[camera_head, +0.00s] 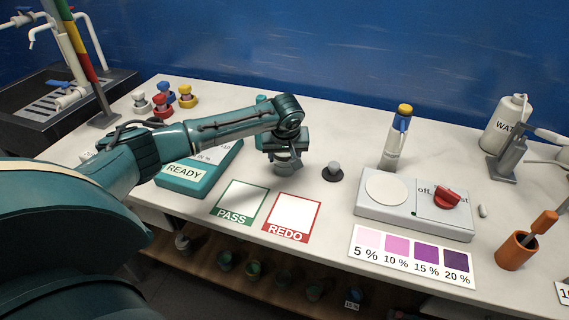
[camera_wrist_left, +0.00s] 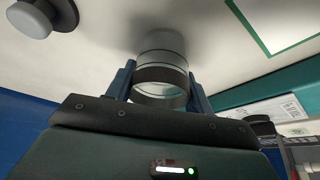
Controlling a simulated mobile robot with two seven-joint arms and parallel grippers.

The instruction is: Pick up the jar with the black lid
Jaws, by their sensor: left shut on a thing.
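My left gripper (camera_head: 286,154) points down over the white bench, between the teal READY device and a black round base with a grey knob. It is shut on a small jar (camera_head: 288,168). In the left wrist view the jar (camera_wrist_left: 161,50) sits between the two blue fingers of the gripper (camera_wrist_left: 160,78). A dark band, seemingly the black lid, runs around its end nearest the gripper, and its sides look pale and glassy. Whether its base touches the bench I cannot tell. My right gripper is not in view.
The READY device (camera_head: 200,170) is left of the jar; the knobbed base (camera_head: 332,173) is close on its right. PASS (camera_head: 240,203) and REDO (camera_head: 292,216) cards lie in front. A stirrer plate (camera_head: 415,216) and a tall bottle (camera_head: 397,140) stand farther right.

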